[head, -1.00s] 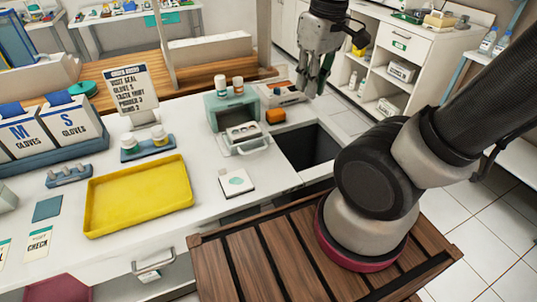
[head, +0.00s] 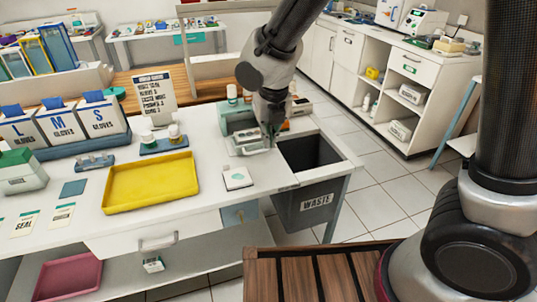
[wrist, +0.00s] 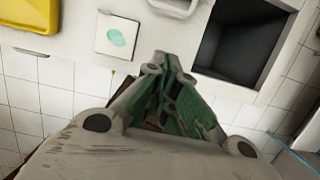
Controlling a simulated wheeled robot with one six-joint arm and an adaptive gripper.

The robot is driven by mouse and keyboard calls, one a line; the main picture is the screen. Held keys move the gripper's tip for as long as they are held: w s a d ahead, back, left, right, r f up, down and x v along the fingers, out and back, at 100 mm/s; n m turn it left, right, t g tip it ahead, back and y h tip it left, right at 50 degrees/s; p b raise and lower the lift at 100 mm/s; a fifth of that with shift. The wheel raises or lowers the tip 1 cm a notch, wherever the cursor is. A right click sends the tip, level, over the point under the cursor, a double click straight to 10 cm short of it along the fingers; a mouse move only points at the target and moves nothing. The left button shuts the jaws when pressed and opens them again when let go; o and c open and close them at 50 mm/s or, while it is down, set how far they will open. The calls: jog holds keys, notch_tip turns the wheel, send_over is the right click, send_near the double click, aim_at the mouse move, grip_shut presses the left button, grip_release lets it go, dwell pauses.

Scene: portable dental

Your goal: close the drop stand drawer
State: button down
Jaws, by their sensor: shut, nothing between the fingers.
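The drop stand (head: 226,117) is a teal box on the white counter, with white-capped bottles on top. Its drawer (head: 240,148) sticks out of the front toward me, with a pale handle at its front edge. In the head view my gripper (head: 271,138) points down at the right side of the drawer and hides part of the stand. I cannot tell whether it touches the drawer. In the wrist view my gripper (wrist: 167,62) has its fingers together and empty. The drawer handle (wrist: 177,7) shows at the top edge there, beyond the fingertips.
A square waste opening (head: 311,152) lies right of the drawer, above a grey waste bin (head: 308,207). A white card (head: 237,178) with a teal mark lies in front of the drawer. A yellow tray (head: 150,183) is to the left. A counter drawer with a handle is below.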

aim_at(252, 143)
jog(key=x, duration=1)
jog(key=shift+w+f, duration=0.15)
jog(key=shift+w+a+f, duration=0.1)
jog(key=shift+w+a, duration=0.1)
jog(key=shift+w, duration=0.4)
jog(key=shift+w+a+f, duration=0.1)
jog(key=shift+w+a, duration=0.1)
jog(key=shift+w, duration=0.35)
jog(key=shift+w+a, duration=0.15)
jog(key=shift+w, duration=0.45)
